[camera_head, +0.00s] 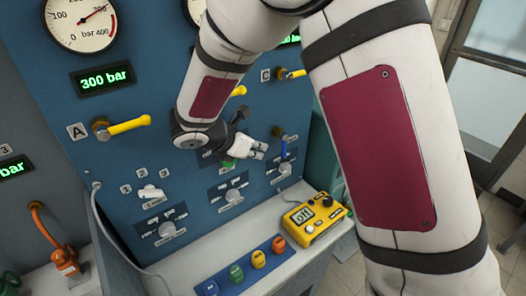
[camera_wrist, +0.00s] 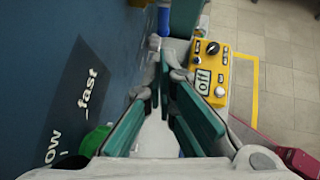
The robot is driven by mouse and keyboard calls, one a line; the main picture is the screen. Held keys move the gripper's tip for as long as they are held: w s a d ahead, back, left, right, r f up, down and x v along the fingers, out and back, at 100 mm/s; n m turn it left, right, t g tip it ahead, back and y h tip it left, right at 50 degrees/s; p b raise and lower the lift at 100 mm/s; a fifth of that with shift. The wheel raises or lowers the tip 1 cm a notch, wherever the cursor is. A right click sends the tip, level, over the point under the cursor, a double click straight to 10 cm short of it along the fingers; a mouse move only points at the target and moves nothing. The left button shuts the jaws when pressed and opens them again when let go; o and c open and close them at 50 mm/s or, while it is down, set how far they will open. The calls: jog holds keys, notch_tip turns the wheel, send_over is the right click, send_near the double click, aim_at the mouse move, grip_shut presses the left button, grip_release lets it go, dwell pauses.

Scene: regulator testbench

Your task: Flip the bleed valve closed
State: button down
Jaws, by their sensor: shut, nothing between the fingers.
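No label that reads as bleed valve is legible. A blue lever handle (camera_head: 284,149) hangs down from a brass fitting on the blue panel, below the C label. A blue piece at the top of the wrist view (camera_wrist: 164,20) may be the same lever. My gripper (camera_head: 262,150) is shut and empty, in front of the panel just left of the blue lever. Its green-padded fingers (camera_wrist: 162,75) also show in the wrist view. A green knob (camera_head: 229,163) is partly hidden behind my gripper; a green round part (camera_wrist: 96,140) shows at the lower left of the wrist view.
Yellow handle A (camera_head: 128,125) and several white knobs are on the panel. Colored buttons (camera_head: 257,258) sit on the front ledge.

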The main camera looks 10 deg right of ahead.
aim_at(284, 147)
jog(key=p+x, duration=0.1)
jog(key=x, duration=0.7)
jog(key=shift+d+f, duration=0.2)
jog(key=shift+d, duration=0.05)
